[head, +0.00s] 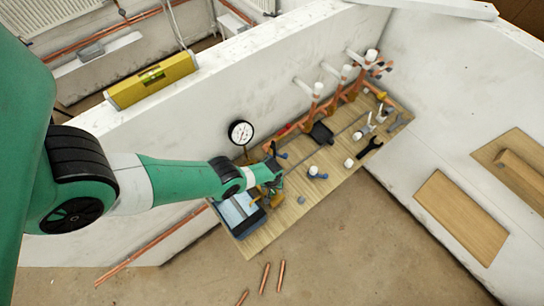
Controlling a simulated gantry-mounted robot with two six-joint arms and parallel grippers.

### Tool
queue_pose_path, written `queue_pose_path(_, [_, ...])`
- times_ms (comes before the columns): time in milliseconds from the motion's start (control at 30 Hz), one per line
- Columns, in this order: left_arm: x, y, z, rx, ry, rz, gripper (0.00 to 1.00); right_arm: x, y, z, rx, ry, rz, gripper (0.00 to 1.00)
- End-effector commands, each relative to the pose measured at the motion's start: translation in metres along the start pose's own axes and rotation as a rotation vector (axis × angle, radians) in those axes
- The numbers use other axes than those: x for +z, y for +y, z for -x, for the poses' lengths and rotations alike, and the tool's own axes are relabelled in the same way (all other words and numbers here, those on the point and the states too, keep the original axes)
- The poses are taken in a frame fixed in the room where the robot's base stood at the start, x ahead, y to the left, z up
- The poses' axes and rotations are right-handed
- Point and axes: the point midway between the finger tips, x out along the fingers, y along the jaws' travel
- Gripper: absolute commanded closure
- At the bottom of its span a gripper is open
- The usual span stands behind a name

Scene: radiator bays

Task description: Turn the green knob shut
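My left gripper (276,168) is at the end of the green arm coming in from the left. It is over the left part of the wooden workboard (240,247), just right of and below a round white gauge (241,132). Its fingers are small and dark here, so I cannot tell whether they are open or shut. I cannot make out a green knob apart from the green of my own arm and wrist. White-capped valves (317,89) stand on copper pipes along the wall behind the board. My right gripper is not in view.
A blue-grey tray (217,211) sits at the board's left end. A black wrench (370,149) and small fittings (317,173) lie on the board. A yellow spirit level (152,79) rests on the wall top. Loose copper pieces (264,278) lie on open floor.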

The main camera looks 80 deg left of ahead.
Motion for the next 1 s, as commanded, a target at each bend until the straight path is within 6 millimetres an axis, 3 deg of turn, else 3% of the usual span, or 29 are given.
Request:
queue_pose_path(67, [0.0000, 0.0001, 0.0001, 0.000, 0.000, 0.000, 0.45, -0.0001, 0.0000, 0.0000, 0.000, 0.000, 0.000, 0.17])
queue_pose_path(367, [0.0001, 0.0000, 0.0000, 0.000, 0.000, 0.000, 0.99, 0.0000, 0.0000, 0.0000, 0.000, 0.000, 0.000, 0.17])
queue_pose_path(733, [0.0002, 0.0000, -0.0004, 0.000, 0.000, -0.035, 1.00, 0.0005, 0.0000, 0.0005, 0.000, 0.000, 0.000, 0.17])
queue_pose_path(1000, [0.0001, 0.0001, -0.0007, 0.000, 0.000, -0.180, 1.00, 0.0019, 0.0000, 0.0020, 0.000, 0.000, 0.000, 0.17])
